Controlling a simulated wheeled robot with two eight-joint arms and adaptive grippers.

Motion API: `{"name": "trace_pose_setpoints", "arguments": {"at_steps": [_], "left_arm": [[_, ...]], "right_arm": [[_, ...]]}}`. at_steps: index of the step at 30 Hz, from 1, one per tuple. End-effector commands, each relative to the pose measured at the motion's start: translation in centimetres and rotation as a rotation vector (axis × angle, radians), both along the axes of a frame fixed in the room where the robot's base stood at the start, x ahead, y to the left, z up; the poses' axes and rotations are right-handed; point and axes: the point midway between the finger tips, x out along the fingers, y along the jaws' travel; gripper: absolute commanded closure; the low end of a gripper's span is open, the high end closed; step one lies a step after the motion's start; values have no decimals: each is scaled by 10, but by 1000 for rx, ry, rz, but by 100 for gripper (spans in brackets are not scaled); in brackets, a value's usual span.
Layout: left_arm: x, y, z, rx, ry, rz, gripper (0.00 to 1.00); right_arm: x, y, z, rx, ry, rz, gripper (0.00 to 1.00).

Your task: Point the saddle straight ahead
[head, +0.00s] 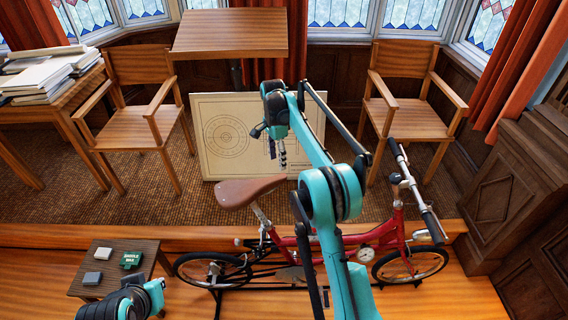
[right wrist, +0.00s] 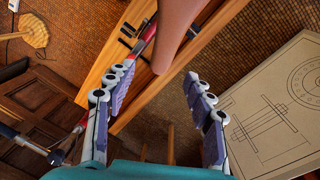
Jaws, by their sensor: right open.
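The brown bicycle saddle (head: 245,191) sits on its post on the red bicycle (head: 378,235). In the head view its broad end is at left and its narrow nose points right and slightly up, seemingly off the line of the frame toward the drawing board. My right gripper (head: 279,154) is above the nose end of the saddle. In the right wrist view, the open right gripper (right wrist: 158,76) shows an empty gap between its fingers, with the saddle (right wrist: 182,28) beyond the tips and its nose between their lines. They look apart. Part of my left arm shows at bottom left, without its fingers.
Handlebars (head: 416,190) rise at the right. A pale drawing board (head: 205,140) leans behind the saddle, also in the right wrist view (right wrist: 290,120). Wooden chairs (head: 140,125) (head: 410,122) stand behind. A small table (head: 145,258) with small blocks is at lower left.

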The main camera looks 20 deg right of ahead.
Motion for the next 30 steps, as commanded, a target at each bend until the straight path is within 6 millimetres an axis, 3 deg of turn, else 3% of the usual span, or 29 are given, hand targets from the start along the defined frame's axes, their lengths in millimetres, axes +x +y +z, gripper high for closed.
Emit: {"name": "trace_pose_setpoints", "arguments": {"at_steps": [2,8,21,30], "left_arm": [[0,0,9,0,0,0,100],[0,0,11,0,0,0,100],[0,0,12,0,0,0,100],[0,0,12,0,0,0,100]], "right_arm": [[5,-1,-3,-4,21,-38,47],[8,-2,-19,-7,38,-75,47],[-1,-3,-81,-8,35,-73,47],[-2,-3,-89,-8,35,-72,47]]}}
